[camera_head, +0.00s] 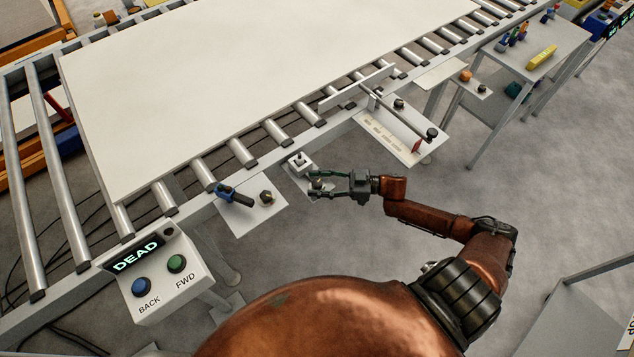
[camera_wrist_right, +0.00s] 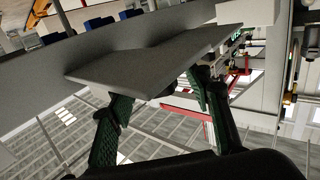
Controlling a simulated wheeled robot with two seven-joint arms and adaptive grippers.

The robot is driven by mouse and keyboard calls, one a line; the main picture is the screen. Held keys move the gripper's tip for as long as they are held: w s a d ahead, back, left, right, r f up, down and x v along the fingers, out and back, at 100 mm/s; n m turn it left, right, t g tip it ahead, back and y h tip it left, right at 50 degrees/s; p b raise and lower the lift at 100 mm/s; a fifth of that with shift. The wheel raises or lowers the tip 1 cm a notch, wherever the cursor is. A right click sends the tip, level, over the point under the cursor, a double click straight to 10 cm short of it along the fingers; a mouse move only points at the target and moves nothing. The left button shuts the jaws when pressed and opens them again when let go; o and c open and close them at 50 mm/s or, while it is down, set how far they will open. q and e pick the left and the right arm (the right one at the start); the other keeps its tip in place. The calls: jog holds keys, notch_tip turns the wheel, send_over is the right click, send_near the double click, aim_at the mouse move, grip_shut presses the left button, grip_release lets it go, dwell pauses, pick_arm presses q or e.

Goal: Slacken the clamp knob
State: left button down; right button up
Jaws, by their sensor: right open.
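My right gripper (camera_head: 313,184) is open at the edge of a small grey bracket below the conveyor, beside a white box with a black toggle (camera_head: 299,159). Its fingertips are around or over a small dark part there; I cannot tell if they touch it. In the right wrist view the green fingers (camera_wrist_right: 160,98) stand apart, with a grey plate (camera_wrist_right: 150,65) just beyond them and no knob visible. Round black knobs show on the left plate (camera_head: 266,197) and by the sliding fence (camera_head: 398,103); I cannot tell which is the clamp knob. My left gripper is out of view.
A large white panel (camera_head: 240,80) lies on the roller conveyor. A control box (camera_head: 155,275) reads DEAD, with blue and green buttons. A blue-handled part (camera_head: 232,194) sits on the left plate. A fence plate (camera_head: 395,137) juts out above the gripper.

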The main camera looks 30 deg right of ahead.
jog(key=v, duration=1.2)
